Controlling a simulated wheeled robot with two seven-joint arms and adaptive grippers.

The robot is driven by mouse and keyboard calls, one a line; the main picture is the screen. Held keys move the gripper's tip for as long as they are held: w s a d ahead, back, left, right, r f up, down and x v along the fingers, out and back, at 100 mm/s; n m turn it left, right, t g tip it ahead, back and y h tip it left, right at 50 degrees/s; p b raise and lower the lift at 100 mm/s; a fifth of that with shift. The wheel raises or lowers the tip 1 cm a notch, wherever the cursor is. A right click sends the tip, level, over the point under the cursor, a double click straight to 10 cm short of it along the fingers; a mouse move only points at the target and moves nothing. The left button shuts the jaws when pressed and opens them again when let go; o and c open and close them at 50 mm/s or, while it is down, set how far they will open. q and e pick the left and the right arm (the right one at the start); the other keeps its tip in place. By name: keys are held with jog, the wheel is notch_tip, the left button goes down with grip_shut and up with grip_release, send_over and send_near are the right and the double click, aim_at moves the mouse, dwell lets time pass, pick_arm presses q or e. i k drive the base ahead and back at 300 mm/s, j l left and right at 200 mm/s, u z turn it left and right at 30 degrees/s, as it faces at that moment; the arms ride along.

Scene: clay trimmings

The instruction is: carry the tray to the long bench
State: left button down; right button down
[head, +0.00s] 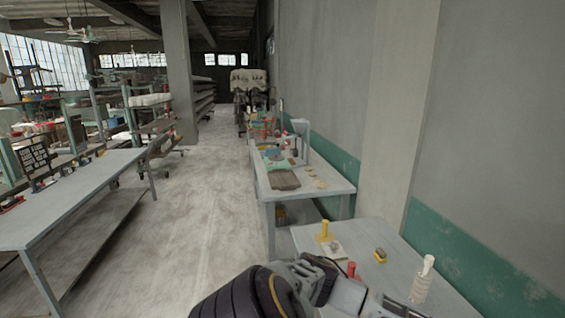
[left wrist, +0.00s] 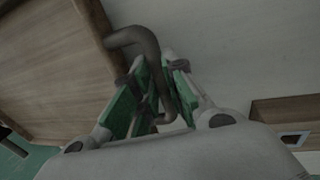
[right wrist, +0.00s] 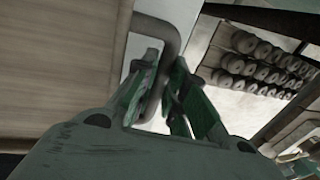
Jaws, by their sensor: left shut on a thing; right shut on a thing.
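The tray shows only in the wrist views, as a brown wooden side with bent grey metal handles. In the left wrist view the tray (left wrist: 55,65) is at the left, and my left gripper (left wrist: 158,85) is shut on its handle (left wrist: 148,45). In the right wrist view the tray (right wrist: 60,60) is also at the left, and my right gripper (right wrist: 163,80) is shut on another handle (right wrist: 165,35). The tray's contents are hidden. Neither gripper's fingers show in the head view. A long grey bench (head: 85,185) stands at the left there.
A grey bench (head: 335,185) with cloths and small items stands along the right wall. A nearer table (head: 310,238) at the lower right holds a yellow-topped item and a bottle. A concrete pillar (head: 178,75) stands farther back. The floor aisle (head: 205,205) between the benches is clear.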

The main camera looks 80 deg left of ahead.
aim_at(48, 207)
jog(key=k, duration=0.65)
jog(key=u, duration=1.3)
